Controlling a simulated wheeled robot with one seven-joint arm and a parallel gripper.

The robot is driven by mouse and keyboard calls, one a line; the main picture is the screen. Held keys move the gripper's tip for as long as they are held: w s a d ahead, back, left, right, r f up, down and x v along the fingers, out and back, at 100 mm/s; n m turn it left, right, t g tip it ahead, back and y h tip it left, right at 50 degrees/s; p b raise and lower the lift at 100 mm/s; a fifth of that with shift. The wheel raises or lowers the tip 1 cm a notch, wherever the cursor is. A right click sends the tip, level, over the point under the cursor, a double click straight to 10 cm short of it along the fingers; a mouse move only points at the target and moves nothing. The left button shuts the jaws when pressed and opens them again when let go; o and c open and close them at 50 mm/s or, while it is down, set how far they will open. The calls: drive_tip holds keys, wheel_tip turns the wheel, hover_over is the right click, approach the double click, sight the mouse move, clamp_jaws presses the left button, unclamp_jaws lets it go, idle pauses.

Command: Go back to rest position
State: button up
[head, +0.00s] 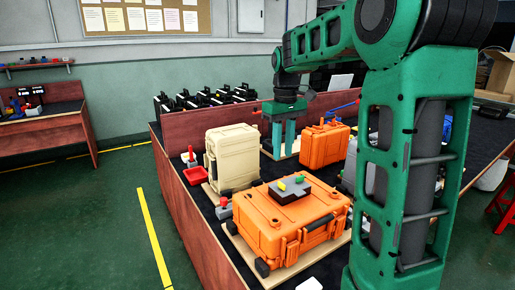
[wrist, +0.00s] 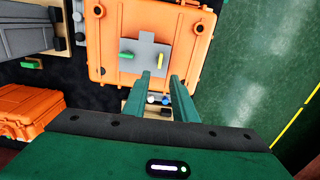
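My gripper (head: 284,140) hangs over the table at the back, fingers pointing down, between the beige case and the smaller orange case in the head view. In the wrist view its two green fingers (wrist: 163,80) stand apart, with nothing held between them. A large orange case (head: 270,232) lies in the front with a dark grey block (head: 291,190) on it, bearing a yellow and a green piece. In the wrist view, an orange case (wrist: 98,62) carrying a grey plate (wrist: 145,45) with green and yellow pieces lies beyond the fingertips.
A beige case (head: 232,155) stands upright at the left of the table, with a small red bin (head: 196,176) beside it. A smaller orange case (head: 325,145) is at the back. Several black items (head: 215,97) line up behind a wooden panel. Green floor (head: 110,215) is open at left.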

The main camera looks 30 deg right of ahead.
drive_tip(key=s+a+f+m, duration=0.1)
drive_tip(key=s+f+m, duration=0.2)
drive_tip(key=s, duration=1.1)
drive_tip(key=s+a+f+m, duration=0.2)
drive_tip(key=s+f+m, duration=0.2)
drive_tip(key=s+f, duration=0.4)
drive_tip(key=s, duration=0.7)
drive_tip(key=shift+s+f, duration=0.15)
drive_tip(key=shift+f, duration=0.25)
drive_tip(key=shift+w+f, duration=0.25)
drive_tip(key=shift+w, duration=0.4)
